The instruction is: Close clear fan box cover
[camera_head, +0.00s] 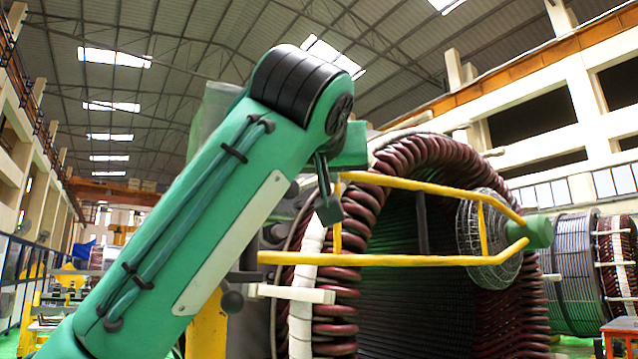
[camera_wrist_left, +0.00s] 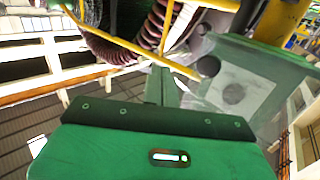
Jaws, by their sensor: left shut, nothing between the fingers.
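My left arm comes in from the left in the head view and bends over at a black-ringed joint. My left gripper (camera_head: 328,203) points down at the arm's far end, in front of the stator's left side. Its narrow fingers are shut and empty; they also show in the left wrist view (camera_wrist_left: 161,86). A pale see-through panel with a dark round spot, seemingly the clear fan box cover (camera_wrist_left: 247,92), stands right of the fingers in the wrist view, apparently apart from them. In the head view, a pale see-through panel (camera_head: 213,112) is partly hidden behind my arm. My right gripper is not in view.
A large stator with dark red coils (camera_head: 440,160) fills the middle right. Yellow bars (camera_head: 400,259) run across its front, close to my gripper. A round wire-mesh guard (camera_head: 487,240) sits behind them. Another stator (camera_head: 582,270) stands further right.

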